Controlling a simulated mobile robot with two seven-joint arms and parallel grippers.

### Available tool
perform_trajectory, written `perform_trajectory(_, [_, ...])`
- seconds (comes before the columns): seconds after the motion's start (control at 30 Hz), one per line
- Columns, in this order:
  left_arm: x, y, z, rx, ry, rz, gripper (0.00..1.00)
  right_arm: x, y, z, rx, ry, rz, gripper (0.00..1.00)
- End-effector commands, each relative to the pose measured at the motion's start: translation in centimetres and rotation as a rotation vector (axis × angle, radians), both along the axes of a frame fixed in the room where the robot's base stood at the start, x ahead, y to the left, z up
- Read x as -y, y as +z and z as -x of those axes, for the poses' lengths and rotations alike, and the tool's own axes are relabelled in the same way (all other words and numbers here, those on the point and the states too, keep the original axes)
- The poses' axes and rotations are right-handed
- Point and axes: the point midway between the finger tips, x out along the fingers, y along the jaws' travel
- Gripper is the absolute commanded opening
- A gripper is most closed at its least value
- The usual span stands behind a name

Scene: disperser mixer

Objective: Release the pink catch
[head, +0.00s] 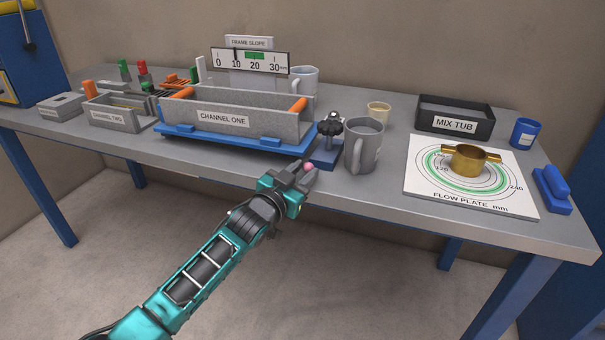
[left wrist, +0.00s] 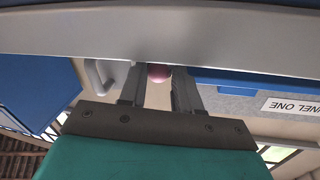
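The pink catch (head: 309,166) is a small round knob near the table's front edge, just in front of the stand with the black knob (head: 330,127). My left gripper (head: 302,178) reaches it from the front, its fingers apart. In the left wrist view, which is upside down, the catch (left wrist: 158,73) shows between the ends of the two fingers (left wrist: 158,82). The table edge hides the fingertips there, and I cannot tell whether they touch the catch. My right gripper is not in view.
The channel one tray (head: 222,121) on its blue base (head: 228,141) stands left of the catch. A grey mug (head: 362,148) stands close on the right. Further right is the flow plate (head: 425,183) with a brass ring (head: 468,160). The table's front edge (left wrist: 80,35) crosses the wrist view.

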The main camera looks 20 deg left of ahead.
Motion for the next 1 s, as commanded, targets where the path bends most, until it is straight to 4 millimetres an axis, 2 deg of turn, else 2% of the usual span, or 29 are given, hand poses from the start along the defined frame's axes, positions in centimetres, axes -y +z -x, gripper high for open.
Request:
perform_trajectory(0.03, [0.1,-0.03,0.03,0.0,-0.002,0.0,0.25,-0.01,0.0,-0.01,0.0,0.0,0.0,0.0])
perform_trajectory(0.3, [0.15,-0.04,0.04,-0.001,-0.003,0.001,0.0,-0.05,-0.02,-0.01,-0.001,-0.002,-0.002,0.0])
perform_trajectory(1.0, [0.74,0.22,-0.27,0.004,0.093,0.004,0.0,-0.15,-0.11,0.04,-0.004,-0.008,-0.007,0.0])
